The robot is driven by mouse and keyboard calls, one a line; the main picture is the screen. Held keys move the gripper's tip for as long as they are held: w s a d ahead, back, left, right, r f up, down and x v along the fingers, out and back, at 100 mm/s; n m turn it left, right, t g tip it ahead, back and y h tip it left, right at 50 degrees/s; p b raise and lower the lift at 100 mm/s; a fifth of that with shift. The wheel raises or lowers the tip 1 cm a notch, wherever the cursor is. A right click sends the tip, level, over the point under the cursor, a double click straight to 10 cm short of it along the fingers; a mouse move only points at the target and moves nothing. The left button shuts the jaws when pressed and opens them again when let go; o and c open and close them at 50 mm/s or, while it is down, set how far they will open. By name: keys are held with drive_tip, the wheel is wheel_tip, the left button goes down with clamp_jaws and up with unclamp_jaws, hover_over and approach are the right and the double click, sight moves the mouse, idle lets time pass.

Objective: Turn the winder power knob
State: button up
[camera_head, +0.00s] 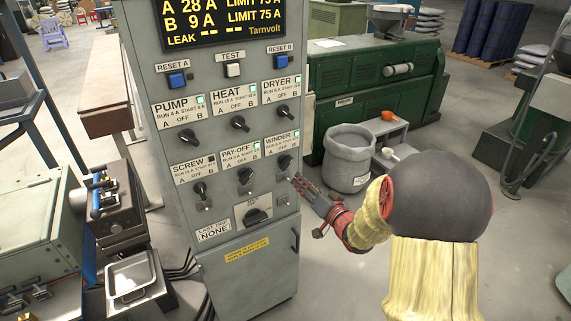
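The winder knob (285,162) is a dark rotary knob at the right end of the lower knob row, under the WINDER label (281,140). The label is marked A, OFF and B; which mark the knob points to is too small to tell. The knob sits on the grey control cabinet (213,240). My gripper (299,181) is just below and right of the knob, close to the cabinet's right edge. It seems apart from the knob. The fingers are small and seen at an angle, so their opening is unclear.
The pay-off knob (245,175) and dryer knob (283,112) are close neighbours. A large black switch (258,216) and a door handle (295,239) are below. A grey bin (348,158) stands behind my wrist, before a green machine (375,91). Floor right of the cabinet is partly clear.

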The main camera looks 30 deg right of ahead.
sight(289, 164)
drive_tip(key=shift+m+t+y, duration=0.3)
drive_tip(key=shift+m+t, duration=0.1)
drive_tip(key=shift+t, duration=0.2)
drive_tip(key=shift+w+a+r+b, duration=0.25)
drive_tip(key=shift+w+r, duration=0.2)
drive_tip(key=shift+w, duration=0.85)
drive_tip(key=shift+w+a+r+b, duration=0.25)
drive_tip(key=shift+w+r, duration=0.25)
drive_tip(key=shift+w, duration=0.8)
drive_tip(key=shift+w+a+r+b, duration=0.25)
drive_tip(key=shift+w+r, duration=0.2)
drive_tip(key=shift+w, duration=0.85)
drive_tip(key=shift+c, duration=0.3)
clamp_jaws()
